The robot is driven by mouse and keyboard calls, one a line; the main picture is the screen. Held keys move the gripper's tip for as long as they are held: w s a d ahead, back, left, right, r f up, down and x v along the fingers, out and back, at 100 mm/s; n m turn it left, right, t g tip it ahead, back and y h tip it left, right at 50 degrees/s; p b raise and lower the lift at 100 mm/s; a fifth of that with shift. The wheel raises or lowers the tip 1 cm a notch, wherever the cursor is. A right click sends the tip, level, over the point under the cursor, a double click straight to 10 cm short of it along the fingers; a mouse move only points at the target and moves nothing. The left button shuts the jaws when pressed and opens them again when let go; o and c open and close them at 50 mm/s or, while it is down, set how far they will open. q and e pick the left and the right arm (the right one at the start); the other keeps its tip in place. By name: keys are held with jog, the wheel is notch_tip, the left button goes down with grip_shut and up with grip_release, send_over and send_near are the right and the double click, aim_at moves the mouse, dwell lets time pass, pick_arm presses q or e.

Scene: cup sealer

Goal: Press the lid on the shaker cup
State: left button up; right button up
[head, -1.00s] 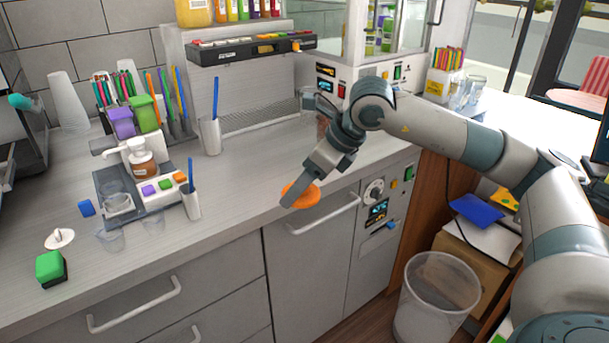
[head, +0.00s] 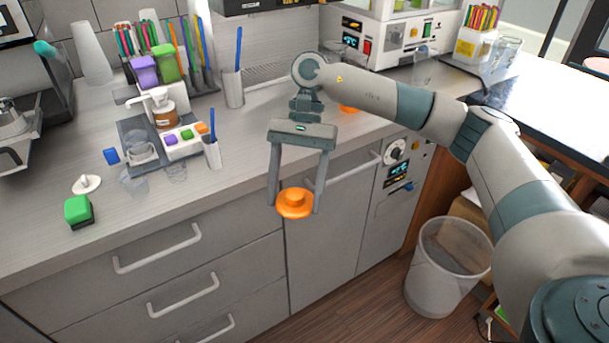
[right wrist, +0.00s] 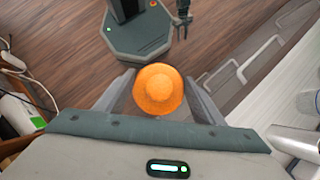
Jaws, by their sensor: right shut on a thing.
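An orange round lid (head: 295,203) with a raised knob sits between the fingers of my right gripper (head: 294,207), in front of the counter's front edge and above the floor. In the right wrist view the lid (right wrist: 158,90) is centred between the two fingers, which are shut on it. An orange object (head: 350,109) on the counter is partly hidden behind my right arm; I cannot tell whether it belongs to the shaker cup. My left gripper (right wrist: 184,28) shows small at the top of the right wrist view, with its fingers apart and seemingly empty.
Drawer handles (head: 155,250) jut from the front. A bin (head: 440,270) stands on the floor.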

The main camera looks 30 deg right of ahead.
aim_at(287, 212)
jog(key=a+n+h, duration=0.1)
jog(key=n, duration=0.1)
jog(key=s+a+n+g+h, duration=0.1)
jog(key=n, duration=0.1)
jog(key=shift+s+f+n, duration=0.1)
jog(key=shift+s+n, duration=0.05)
jog(key=shift+n, duration=0.15)
jog(key=shift+s+a+n+h, duration=0.25)
jog(key=shift+n+h, duration=0.35)
jog(key=shift+n, duration=0.2)
jog(key=shift+s+a+n+g+h, duration=0.15)
jog(key=shift+n+h, duration=0.1)
jog(key=shift+n, duration=0.2)
jog(key=shift+s+n+g+h, duration=0.15)
jog(key=shift+n+h, duration=0.1)
jog(key=shift+n, duration=0.2)
pick_arm(q)
jog(key=shift+s+f, duration=0.15)
jog(key=shift+s, duration=0.4)
jog(key=shift+s+f, duration=0.15)
jog(key=shift+s, duration=0.35)
jog(key=shift+w, duration=0.1)
